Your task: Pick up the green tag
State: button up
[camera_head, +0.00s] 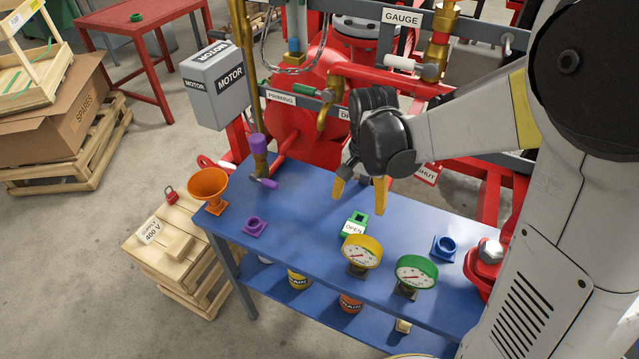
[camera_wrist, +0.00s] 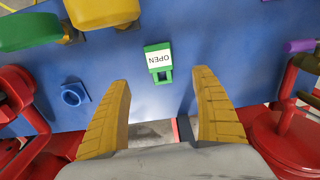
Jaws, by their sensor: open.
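The green tag (camera_head: 354,225) lies on the blue table behind the yellow gauge. It is a small green block with a white label reading OPEN and a loop at one end. In the wrist view the tag (camera_wrist: 158,62) is beyond my fingertips, near the middle, with its loop toward me. My gripper (camera_head: 360,193) is above the table, at its back edge, with its yellow fingers pointing down. In the wrist view the gripper (camera_wrist: 163,85) is open and empty, the fingers wide apart. The tag is not between the fingers and nothing touches it.
The blue table (camera_head: 312,238) also holds a yellow gauge (camera_head: 361,252), a green gauge (camera_head: 416,271), an orange funnel (camera_head: 208,187), a purple fitting (camera_head: 255,227) and a blue fitting (camera_head: 445,247). Red pump pipework (camera_head: 300,135) stands behind it. The table around the tag's left is clear.

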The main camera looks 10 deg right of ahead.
jog(key=b, duration=0.2)
send_over(355, 227)
notch_tip(355, 227, down, 5)
jog(key=shift+f, duration=0.1)
notch_tip(355, 227, down, 6)
jog(key=b, duration=0.3)
jog(key=c, duration=1.3)
